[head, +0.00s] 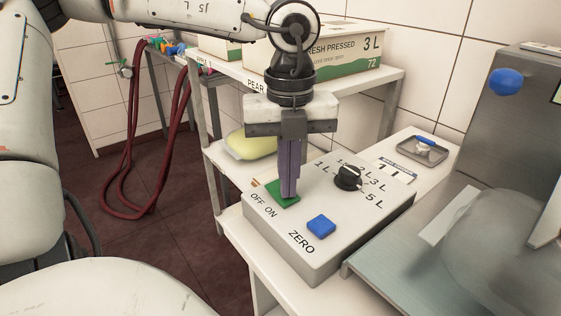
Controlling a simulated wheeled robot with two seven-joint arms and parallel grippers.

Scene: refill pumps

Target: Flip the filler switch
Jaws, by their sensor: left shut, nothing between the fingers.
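The control box (330,222) is a grey slab on a white surface. It carries a green switch (284,198) marked OFF and ON at its left corner, a blue ZERO button (321,225) and a black dial (348,177) with litre marks. My left gripper (289,194) points straight down, its fingers shut with nothing between them. The fingertips are at the green switch and hide part of it. Whether they touch it, and which way the switch is set, I cannot tell. My right gripper is not in view.
A shelf with a Fresh Pressed carton (345,62) stands behind. A metal machine (500,120) with a blue knob (506,82) is at the right. A small tray (422,157) lies beyond the box. Red hoses (137,150) hang at the left.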

